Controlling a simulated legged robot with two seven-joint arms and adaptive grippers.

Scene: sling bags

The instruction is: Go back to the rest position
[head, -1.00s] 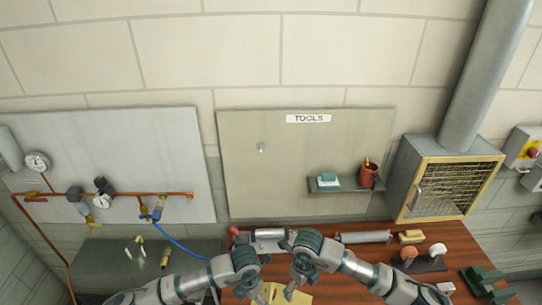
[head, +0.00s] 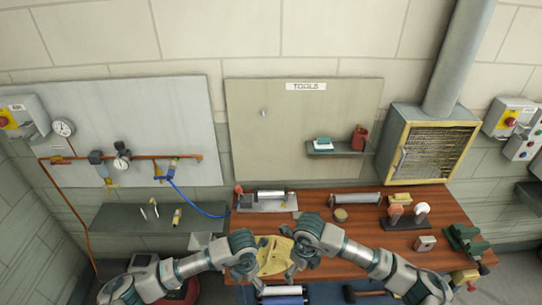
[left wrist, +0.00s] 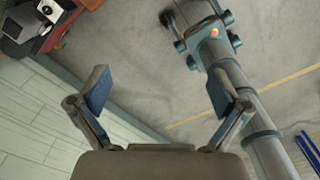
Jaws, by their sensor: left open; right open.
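My left gripper (head: 244,274) reaches in from the left in the head view, low over the front left part of the wooden workbench (head: 340,240). In the left wrist view my left gripper (left wrist: 155,92) has its two fingers spread wide, with nothing between them but grey floor. My right gripper (head: 290,268) is just to the right of it in the head view, pointing down and partly hidden by its own wrist. A crumpled tan cloth-like thing (head: 272,256) lies on the bench between the two grippers. I see no contact for certain.
A roller device (head: 268,200), a round tin (head: 341,215), a bench grinder (head: 406,217) and a green vise (head: 467,242) stand on the bench. A wire-fronted hood (head: 425,150) is at back right. A shelf (head: 150,217) with small fittings is at left.

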